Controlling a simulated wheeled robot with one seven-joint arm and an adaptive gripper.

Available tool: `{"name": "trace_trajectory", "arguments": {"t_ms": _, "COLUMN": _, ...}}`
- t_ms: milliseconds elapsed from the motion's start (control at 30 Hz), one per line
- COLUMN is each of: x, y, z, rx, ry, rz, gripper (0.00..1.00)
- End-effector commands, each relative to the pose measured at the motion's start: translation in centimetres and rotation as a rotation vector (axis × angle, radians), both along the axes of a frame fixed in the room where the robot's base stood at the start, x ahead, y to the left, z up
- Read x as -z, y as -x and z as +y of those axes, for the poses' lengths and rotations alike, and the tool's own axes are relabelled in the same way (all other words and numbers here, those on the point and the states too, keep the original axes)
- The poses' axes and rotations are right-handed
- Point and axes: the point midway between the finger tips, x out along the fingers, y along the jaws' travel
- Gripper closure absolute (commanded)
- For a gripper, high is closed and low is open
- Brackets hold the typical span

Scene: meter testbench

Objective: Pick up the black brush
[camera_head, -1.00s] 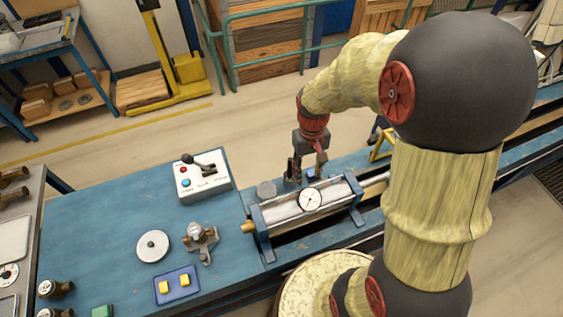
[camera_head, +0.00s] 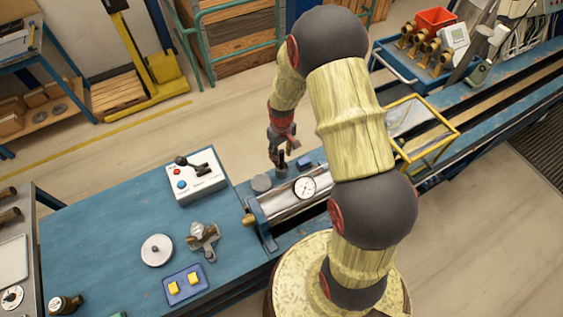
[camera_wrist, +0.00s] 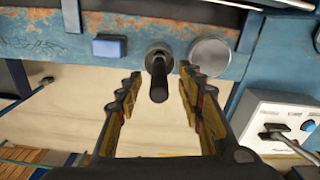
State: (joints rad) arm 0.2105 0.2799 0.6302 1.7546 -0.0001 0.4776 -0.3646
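The black brush (camera_wrist: 158,76) stands on the blue bench as a dark upright handle, between a blue block and a round grey disc. In the head view the brush (camera_head: 282,171) shows small, just below my gripper (camera_head: 283,152). In the wrist view my gripper (camera_wrist: 160,74) is open, with one finger on each side of the brush in the picture. Nothing is held. I cannot tell whether either finger touches the brush, and its lower end is hard to make out.
The blue block (camera_wrist: 110,46) and grey disc (camera_wrist: 210,54) flank the brush closely. A metal cylinder with a dial gauge (camera_head: 304,187) lies in front. A white control box (camera_head: 196,175) with a lever stands to the left. Open floor (camera_head: 215,125) lies beyond the bench.

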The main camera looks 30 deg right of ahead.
Motion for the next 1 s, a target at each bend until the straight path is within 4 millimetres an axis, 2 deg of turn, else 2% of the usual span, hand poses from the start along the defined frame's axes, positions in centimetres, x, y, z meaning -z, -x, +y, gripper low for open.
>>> {"name": "trace_trajectory", "arguments": {"t_ms": 200, "x": 2.4, "y": 0.0, "z": -0.1, "rx": 0.000, "ry": 0.000, "rz": 0.000, "gripper": 0.62}}
{"name": "trace_trajectory", "arguments": {"t_ms": 467, "x": 2.7, "y": 0.0, "z": -0.1, "rx": 0.000, "ry": 0.000, "rz": -0.001, "gripper": 0.62}}
{"name": "trace_trajectory", "arguments": {"t_ms": 1000, "x": 2.7, "y": 0.0, "z": -0.1, "rx": 0.000, "ry": 0.000, "rz": -0.001, "gripper": 0.92}}
